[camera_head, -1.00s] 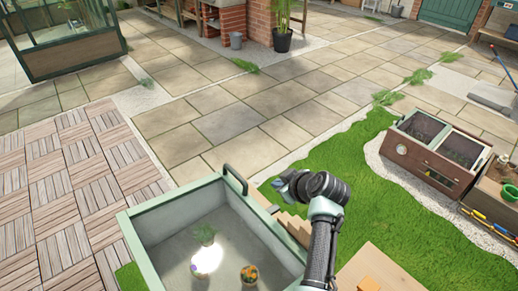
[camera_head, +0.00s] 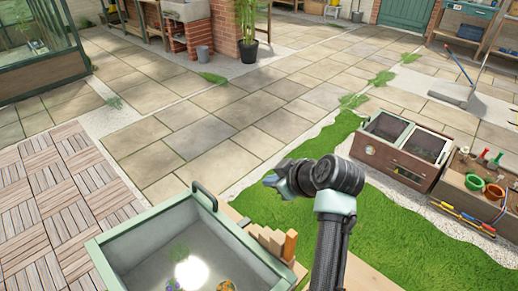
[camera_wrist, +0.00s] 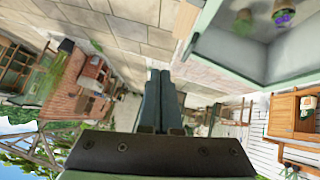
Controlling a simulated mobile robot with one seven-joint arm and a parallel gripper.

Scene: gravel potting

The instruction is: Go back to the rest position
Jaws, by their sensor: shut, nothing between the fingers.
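My gripper (camera_head: 272,180) is raised over the near edge of the lawn, to the right of the grey-green tray, and points left in the head view. In the wrist view my gripper (camera_wrist: 160,80) shows its two dark fingers pressed together with nothing between them. The tray (camera_head: 120,235) holds small plants (camera_head: 178,252) near a bright glare spot. Part of the tray (camera_wrist: 205,42) also shows at the top right of the wrist view, apart from the fingers.
Wooden blocks (camera_head: 270,240) stand at the tray's right side. A brown cold frame (camera_head: 400,155) sits on gravel beyond the lawn (camera_head: 420,225). A planter with small pots (camera_head: 475,182) is at the right. The stone paving (camera_head: 230,110) ahead is mostly clear.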

